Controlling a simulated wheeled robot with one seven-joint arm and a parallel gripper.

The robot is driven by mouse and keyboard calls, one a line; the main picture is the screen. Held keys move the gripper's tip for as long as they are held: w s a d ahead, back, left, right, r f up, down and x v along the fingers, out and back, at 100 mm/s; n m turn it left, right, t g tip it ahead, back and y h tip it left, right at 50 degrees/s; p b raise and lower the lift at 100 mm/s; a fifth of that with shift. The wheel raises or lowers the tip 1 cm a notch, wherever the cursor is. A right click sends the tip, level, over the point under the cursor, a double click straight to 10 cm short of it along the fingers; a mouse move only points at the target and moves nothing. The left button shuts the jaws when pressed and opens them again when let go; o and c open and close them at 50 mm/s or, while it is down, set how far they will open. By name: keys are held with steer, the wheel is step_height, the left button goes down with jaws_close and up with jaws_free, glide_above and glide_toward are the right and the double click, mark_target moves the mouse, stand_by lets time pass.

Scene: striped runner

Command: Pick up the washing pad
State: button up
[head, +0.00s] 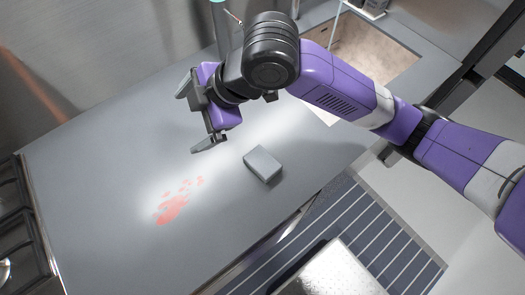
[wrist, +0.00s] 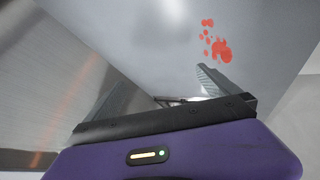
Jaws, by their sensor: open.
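The washing pad (head: 263,164) looks like a small grey block lying on the grey counter in the head view. My gripper (head: 196,116) is above the counter, up and to the left of the pad in the picture, apart from it. Its two fingers are spread wide with nothing between them. In the wrist view the open fingers of my gripper (wrist: 168,88) show over the counter, and the pad is not seen there.
A red stain of several spots (head: 174,203) marks the counter (head: 100,170) left of the pad; the stain (wrist: 217,45) also shows in the wrist view. A sink opening (head: 362,50) lies at the upper right. A striped runner (head: 350,235) covers the floor below the counter's front edge.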

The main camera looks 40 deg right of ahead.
steer(key=s+d+f+g+h, duration=0.1)
steer(key=s+d+f, duration=0.1)
steer(key=s+d+f+n+g+h, duration=0.1)
steer(key=s+d+f, duration=0.1)
steer(key=s+d+f+n+g+h, duration=0.1)
steer(key=s+d+f, duration=0.1)
steer(key=d, duration=0.1)
steer(key=shift+s+g, duration=0.4)
steer(key=n+g+h, duration=0.1)
steer(key=g+h, duration=0.1)
glide_above(263, 162)
steer(key=shift+s+d+f, duration=0.15)
steer(key=shift+d+f, duration=0.05)
steer(key=shift+f, duration=0.6)
steer(key=shift+s+d+f, duration=0.1)
steer(key=shift+f, duration=0.65)
steer(key=shift+w+a+f+p, duration=0.15)
steer(key=shift+f+p, duration=0.3)
steer(key=shift+f, duration=1.1)
steer(key=shift+w+a+f+p, duration=0.15)
steer(key=shift+f+p, duration=0.25)
steer(key=shift+f, duration=1.1)
steer(key=c, duration=1.3)
